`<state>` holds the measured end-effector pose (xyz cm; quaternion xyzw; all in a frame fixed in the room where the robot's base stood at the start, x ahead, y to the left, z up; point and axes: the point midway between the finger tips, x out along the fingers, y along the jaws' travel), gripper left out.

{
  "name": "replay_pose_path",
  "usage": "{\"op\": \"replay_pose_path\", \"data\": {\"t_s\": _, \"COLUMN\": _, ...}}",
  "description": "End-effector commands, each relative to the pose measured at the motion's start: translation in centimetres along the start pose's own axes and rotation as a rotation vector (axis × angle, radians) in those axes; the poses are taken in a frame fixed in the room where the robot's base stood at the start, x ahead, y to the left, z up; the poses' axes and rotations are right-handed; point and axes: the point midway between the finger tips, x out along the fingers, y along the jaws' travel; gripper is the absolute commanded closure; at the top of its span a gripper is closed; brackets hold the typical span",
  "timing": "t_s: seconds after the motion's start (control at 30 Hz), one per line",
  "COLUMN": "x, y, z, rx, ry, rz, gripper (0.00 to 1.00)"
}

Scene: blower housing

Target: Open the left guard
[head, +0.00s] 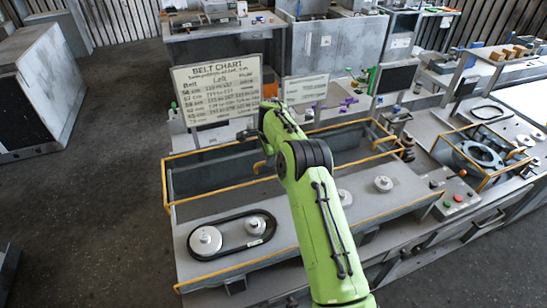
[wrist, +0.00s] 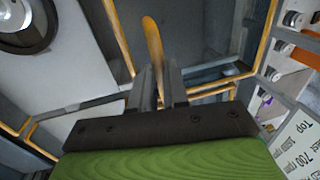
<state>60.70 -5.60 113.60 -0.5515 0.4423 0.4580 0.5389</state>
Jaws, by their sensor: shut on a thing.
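The left guard (head: 220,184) is a yellow-edged frame beside the grey plate that carries a belt and two pulleys (head: 233,237). In the wrist view my gripper (wrist: 158,82) has its dark fingers shut on the orange-yellow handle (wrist: 153,40), which sticks out past the fingertips. A handle also shows in the head view (head: 262,166), beside my green arm. My arm hides part of the guard's right end, and the fingertips are hard to make out in the head view. I cannot tell the guard's exact angle.
A belt chart sign (head: 217,95) stands behind the guard, with a second sign (head: 306,89) to its right. More pulleys (head: 383,183) sit right of my arm. A control panel (head: 452,197) and another yellow-framed housing (head: 485,150) lie farther right.

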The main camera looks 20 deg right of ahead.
Motion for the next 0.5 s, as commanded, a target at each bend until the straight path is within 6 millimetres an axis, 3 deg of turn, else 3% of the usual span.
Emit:
{"op": "replay_pose_path", "data": {"t_s": 0.37, "x": -0.23, "y": -0.52, "z": -0.15, "rx": 0.001, "ry": 0.005, "rz": -0.017, "gripper": 1.00}}
{"op": "replay_pose_path", "data": {"t_s": 0.4, "x": -0.25, "y": -0.54, "z": -0.15, "rx": 0.001, "ry": 0.005, "rz": -0.018, "gripper": 0.83}}
{"op": "replay_pose_path", "data": {"t_s": 0.5, "x": -0.24, "y": -0.52, "z": -0.13, "rx": 0.001, "ry": 0.004, "rz": -0.017, "gripper": 0.67}}
